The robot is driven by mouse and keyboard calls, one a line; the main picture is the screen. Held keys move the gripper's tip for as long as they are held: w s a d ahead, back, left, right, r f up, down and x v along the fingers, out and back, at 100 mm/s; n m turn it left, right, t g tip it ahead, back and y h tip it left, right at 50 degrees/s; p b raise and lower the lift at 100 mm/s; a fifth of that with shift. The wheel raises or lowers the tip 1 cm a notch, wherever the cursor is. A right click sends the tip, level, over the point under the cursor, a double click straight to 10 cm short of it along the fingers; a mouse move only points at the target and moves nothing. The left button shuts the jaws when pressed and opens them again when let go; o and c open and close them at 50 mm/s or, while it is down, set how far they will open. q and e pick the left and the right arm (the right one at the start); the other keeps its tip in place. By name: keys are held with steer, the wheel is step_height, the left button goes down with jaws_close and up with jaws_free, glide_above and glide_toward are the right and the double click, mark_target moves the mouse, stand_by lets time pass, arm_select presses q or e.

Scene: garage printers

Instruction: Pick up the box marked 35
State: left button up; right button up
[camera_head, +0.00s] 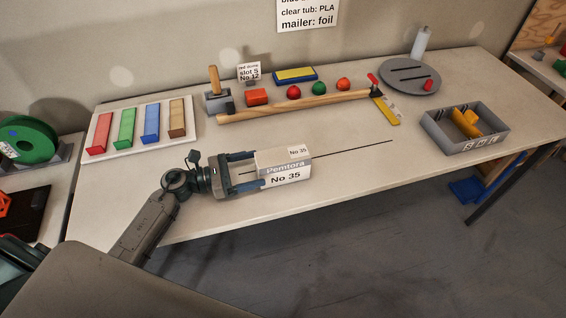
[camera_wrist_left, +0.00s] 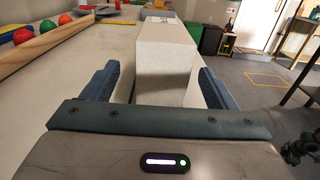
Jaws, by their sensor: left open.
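The box marked No 35 (camera_head: 287,172) is a pale box with a grey band, near the front edge of the table. It also shows in the left wrist view (camera_wrist_left: 165,62), ahead of the gripper and partly between the fingers. My left gripper (camera_head: 258,172) is open, with one finger on each side of the near end of the box. In the left wrist view the fingers (camera_wrist_left: 158,88) stand apart from the box, with a small gap on each side. My right gripper is not in view.
A wooden rail (camera_head: 300,107) lies behind the box, with red and green balls beyond it. A grey tray (camera_head: 432,133) with yellow pieces stands at the right. A rack of coloured strips (camera_head: 96,152) stands at the left. A thin dark line runs right from the box.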

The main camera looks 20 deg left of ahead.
mark_target(273, 162)
arm_select(q)
steer(key=shift+w+d, duration=0.25)
steer(key=shift+d, duration=0.2)
steer(key=shift+w+d+r+p, duration=0.15)
steer(key=shift+d+r+p, duration=0.1)
steer(key=shift+p, duration=0.25)
steer(key=p+x, duration=0.3)
steer(key=x, duration=0.1)
steer(key=shift+r, duration=0.35)
steer(key=shift+w+d+f, duration=0.1)
steer(key=shift+d+f, duration=0.05)
steer(key=shift+d, duration=0.15)
steer(key=c, duration=1.3)
steer(key=shift+o, duration=0.2)
